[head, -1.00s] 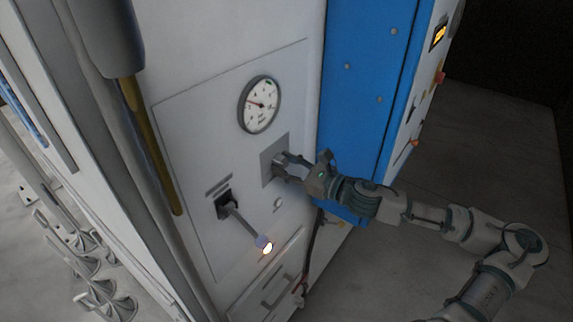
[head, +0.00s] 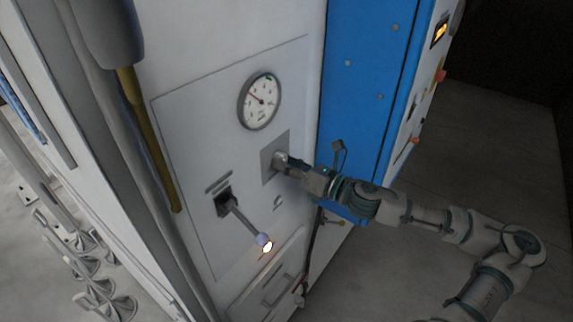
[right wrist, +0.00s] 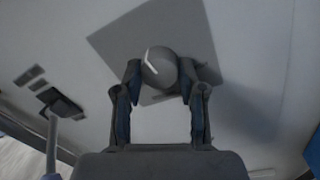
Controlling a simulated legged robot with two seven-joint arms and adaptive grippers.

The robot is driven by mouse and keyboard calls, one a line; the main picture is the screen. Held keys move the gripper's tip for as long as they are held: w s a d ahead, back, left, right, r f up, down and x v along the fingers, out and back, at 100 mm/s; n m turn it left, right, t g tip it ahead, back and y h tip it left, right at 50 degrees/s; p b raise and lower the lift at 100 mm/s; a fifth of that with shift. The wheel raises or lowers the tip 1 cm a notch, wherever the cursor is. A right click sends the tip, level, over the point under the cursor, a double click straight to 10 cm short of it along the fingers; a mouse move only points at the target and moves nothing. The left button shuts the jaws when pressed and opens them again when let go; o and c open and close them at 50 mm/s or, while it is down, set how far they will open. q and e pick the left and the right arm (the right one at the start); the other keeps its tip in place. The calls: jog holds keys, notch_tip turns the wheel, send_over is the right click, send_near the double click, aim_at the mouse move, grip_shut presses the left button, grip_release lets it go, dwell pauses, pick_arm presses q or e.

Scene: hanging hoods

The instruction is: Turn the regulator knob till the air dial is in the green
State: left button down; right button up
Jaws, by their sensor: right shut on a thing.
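The round air dial (head: 259,101) is on the pale panel, with a white face and a short green mark near its upper right rim. Its needle points to the upper left, away from the green. The regulator knob (right wrist: 160,66) is grey and round, with a white line on its face, in front of a grey square plate. My right gripper (head: 285,162) is shut on the knob. In the right wrist view its fingers (right wrist: 160,72) are on either side of it. In the head view the fingers hide much of the knob. My left gripper is not in view.
A lever (head: 245,224) with a bright-lit end sticks out below left of the knob. A drawer-like handle (head: 277,290) is lower down. A blue cabinet (head: 362,95) stands right of the panel. Hooks or hoods (head: 85,265) are at lower left. Dark floor lies open at right.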

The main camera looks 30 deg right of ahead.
jog(key=m+b, duration=0.1)
jog(key=m, duration=0.5)
jog(key=m+t+h, duration=0.1)
jog(key=m, duration=0.6)
jog(key=shift+r+b, duration=0.2)
jog(key=shift+b, duration=0.2)
jog(key=shift+m, duration=0.3)
jog(key=o, duration=1)
jog(key=shift+c, duration=0.2)
jog(key=shift+o, duration=1)
jog(key=shift+w+f, duration=0.1)
jog(key=shift+w+d+f, duration=0.1)
jog(key=shift+d+f, duration=0.05)
jog(key=shift+d, duration=0.05)
